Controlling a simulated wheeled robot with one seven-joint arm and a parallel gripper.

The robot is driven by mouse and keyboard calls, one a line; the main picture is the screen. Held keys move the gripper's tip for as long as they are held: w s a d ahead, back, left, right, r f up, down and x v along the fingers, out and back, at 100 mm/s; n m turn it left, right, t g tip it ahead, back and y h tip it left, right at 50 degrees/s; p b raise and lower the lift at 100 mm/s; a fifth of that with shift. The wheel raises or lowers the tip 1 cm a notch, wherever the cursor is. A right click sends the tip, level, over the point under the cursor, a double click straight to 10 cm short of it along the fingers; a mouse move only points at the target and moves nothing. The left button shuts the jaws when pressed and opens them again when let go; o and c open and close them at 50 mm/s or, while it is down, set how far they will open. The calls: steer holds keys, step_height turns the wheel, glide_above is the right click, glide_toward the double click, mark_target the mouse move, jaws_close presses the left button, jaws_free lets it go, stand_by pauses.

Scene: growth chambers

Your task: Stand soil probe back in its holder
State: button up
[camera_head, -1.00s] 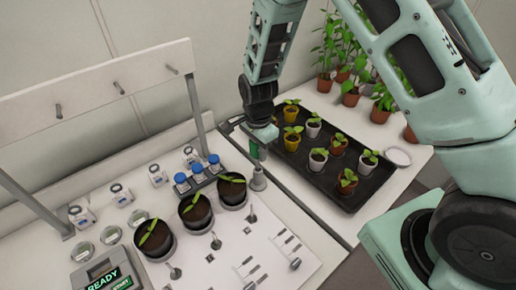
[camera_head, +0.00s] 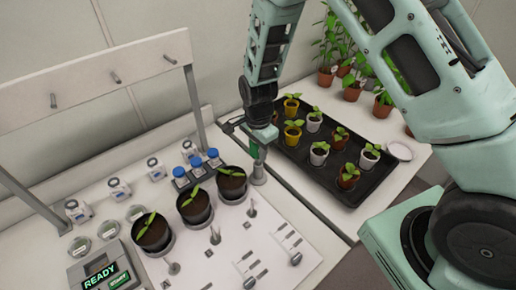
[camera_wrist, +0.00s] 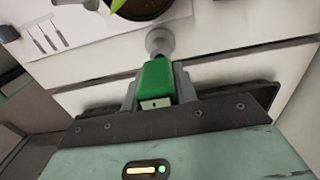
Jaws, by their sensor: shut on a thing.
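The soil probe (camera_wrist: 155,82) has a green handle, seen close up in the wrist view between my jaws. In the head view the probe (camera_head: 255,151) is a small green piece under my gripper (camera_head: 260,137). My gripper is shut on the green handle. The grey holder (camera_head: 258,175) stands at the back right of the white bench, right below the probe. It also shows in the wrist view (camera_wrist: 159,40), just beyond the handle. The probe's tip is hidden, so I cannot tell how deep it sits in the holder.
Three dark pots with seedlings, one of them here (camera_head: 231,183), stand left of the holder. Blue-capped bottles (camera_head: 196,162) sit behind them. A black tray (camera_head: 343,199) of small potted plants lies to the right. A device reading READY (camera_head: 104,270) is at front left.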

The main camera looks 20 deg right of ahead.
steer(key=shift+f+b, duration=0.35)
steer(key=shift+f, duration=0.3)
steer(key=shift+f, duration=0.1)
steer(key=o, duration=1.2)
steer(key=shift+c, duration=0.2)
step_height(320, 180, up, 17)
steer(key=b, duration=0.4)
steer(key=s+a+n+b, duration=0.1)
steer(key=s+a+n, duration=0.2)
steer(key=s+n, duration=0.8)
steer(key=s+a+f+n+b, duration=0.1)
steer(key=s+a+n, duration=0.2)
steer(key=s+n, duration=0.8)
steer(key=s, duration=0.4)
steer(key=shift+s+a+f+y, duration=0.15)
steer(key=shift+s+f+y, duration=0.1)
steer(key=shift+s+y, duration=0.1)
